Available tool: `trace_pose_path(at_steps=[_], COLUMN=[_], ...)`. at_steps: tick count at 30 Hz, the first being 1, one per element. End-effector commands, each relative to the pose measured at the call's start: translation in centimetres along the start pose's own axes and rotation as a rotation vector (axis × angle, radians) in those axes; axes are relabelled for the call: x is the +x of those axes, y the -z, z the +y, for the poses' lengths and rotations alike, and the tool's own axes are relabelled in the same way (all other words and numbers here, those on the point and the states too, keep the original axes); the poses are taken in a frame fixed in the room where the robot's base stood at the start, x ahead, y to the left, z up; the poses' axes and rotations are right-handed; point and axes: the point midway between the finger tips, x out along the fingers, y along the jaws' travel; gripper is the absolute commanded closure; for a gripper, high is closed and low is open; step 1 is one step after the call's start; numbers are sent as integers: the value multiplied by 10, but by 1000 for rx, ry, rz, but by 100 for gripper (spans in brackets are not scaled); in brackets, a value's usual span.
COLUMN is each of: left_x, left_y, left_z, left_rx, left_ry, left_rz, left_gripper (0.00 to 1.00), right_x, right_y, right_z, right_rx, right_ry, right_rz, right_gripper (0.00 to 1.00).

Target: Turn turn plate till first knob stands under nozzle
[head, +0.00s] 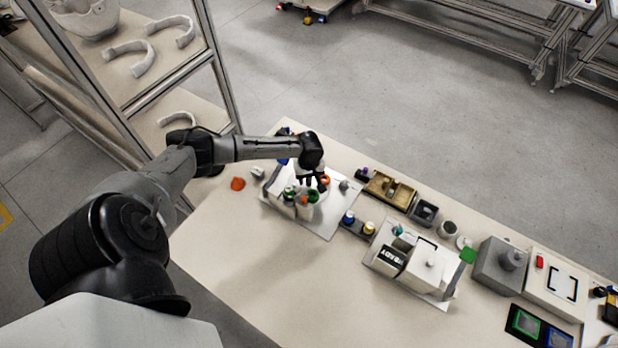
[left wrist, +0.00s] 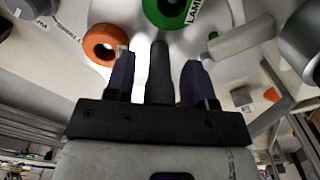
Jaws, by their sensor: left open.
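My left gripper (head: 313,183) points down over a white station at the far left part of the table. In the left wrist view its two dark fingers (left wrist: 159,82) are apart. A dark upright post (left wrist: 160,70) shows between them; I cannot tell whether they touch it. An orange ring-shaped piece (left wrist: 104,44) and a green labelled one (left wrist: 172,10) sit on the white round surface beyond. The head view shows green pieces (head: 289,193) and orange pieces (head: 325,180) around the gripper. A light grey cylinder (left wrist: 240,40) lies right of the green piece; I cannot tell if it is the nozzle.
The station stands on a white base plate (head: 322,223). To its right are blue and yellow capped pieces (head: 369,228), a brown tray (head: 390,190) and a white device (head: 428,266). An orange object (head: 238,184) lies to the left. The table's front left (head: 235,250) is clear.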

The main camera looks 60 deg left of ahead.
Motion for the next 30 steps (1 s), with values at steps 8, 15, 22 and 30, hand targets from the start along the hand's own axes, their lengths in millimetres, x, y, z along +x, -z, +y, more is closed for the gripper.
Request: trace_pose_path(at_steps=[8,15,22,30], left_x=[4,4,3,3], left_y=[0,0,0,0], left_z=[0,0,0,0], left_rx=[0,0,0,0], left_ry=[-1,0,0,0], left_rz=[0,0,0,0], left_gripper=[50,62,84,100], right_x=[1,0,0,0], right_y=[0,0,0,0], right_z=[0,-1,-2,-2], right_rx=[0,4,7,7], right_ry=[0,3,6,6], right_rz=[0,1,1,1], right_gripper=[31,31,31,31])
